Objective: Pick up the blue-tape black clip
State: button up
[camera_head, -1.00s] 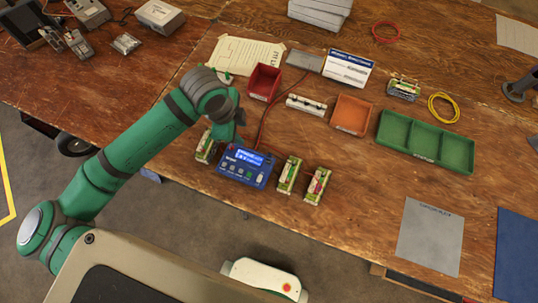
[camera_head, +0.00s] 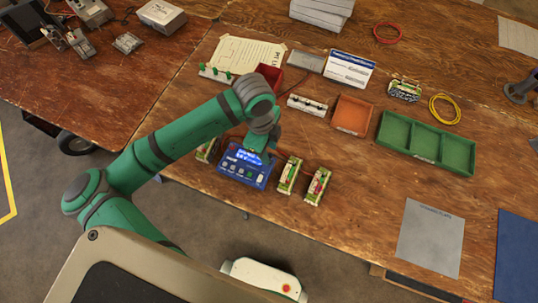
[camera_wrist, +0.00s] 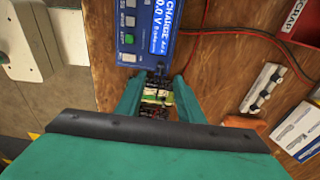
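I cannot pick out blue tape on any clip. A white rail (camera_head: 306,104) with small dark clips stands mid-table; it also shows in the wrist view (camera_wrist: 262,87). My gripper (camera_head: 257,145) is over the back right part of the blue charger (camera_head: 240,170) in the head view. In the wrist view, the two green fingers of my gripper (camera_wrist: 158,90) are apart. A battery pack (camera_wrist: 157,96) with dark parts shows between them, beside the charger (camera_wrist: 145,30). No grip on it is visible; contact is unclear.
Two battery packs (camera_head: 289,175) (camera_head: 318,187) stand right of the charger, another partly hidden at its left. Behind are a red bin (camera_head: 270,73), an orange bin (camera_head: 352,114), a green tray (camera_head: 427,142) and another clip rail (camera_head: 217,73). Red and black leads run from the charger.

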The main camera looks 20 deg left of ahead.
aim_at(269, 154)
jog(key=shift+d+f, duration=0.15)
jog(key=shift+f, duration=0.9)
jog(key=shift+d+f, duration=0.1)
jog(key=shift+f, duration=0.95)
grip_shut()
jog(key=shift+r, duration=0.15)
jog(key=shift+r, duration=0.65)
jog(key=s+a+r, duration=0.9)
jog(key=a+r, duration=0.1)
jog(key=r, duration=0.1)
jog(key=shift+s+a+r, duration=0.2)
jog(key=shift+s, duration=0.05)
